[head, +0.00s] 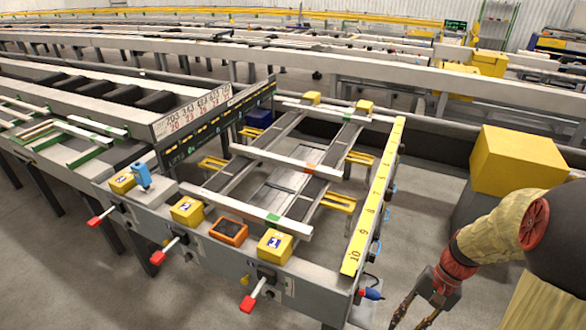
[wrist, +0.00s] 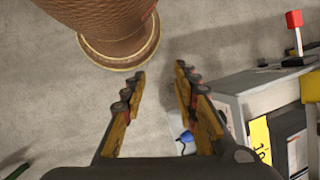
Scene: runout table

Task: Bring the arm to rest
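My gripper (head: 414,318) hangs at the lower right of the head view, to the right of the runout table (head: 318,275) and apart from it. In the wrist view its two fingers (wrist: 158,90) stand apart with bare floor between them, so it is open and empty. My arm is bent, with the gripper pointing down and to the left in the head view. The table's near right corner, with a blue knob (head: 372,294), lies close to the left of the gripper. The blue knob also shows in the wrist view (wrist: 186,136).
A large yellow box (head: 525,160) stands behind my arm at the right. Levers with red ends (head: 248,303) stick out from the table's front. A yellow numbered strip (head: 375,195) runs along its right edge. The grey floor (head: 420,225) between the table and my arm is clear.

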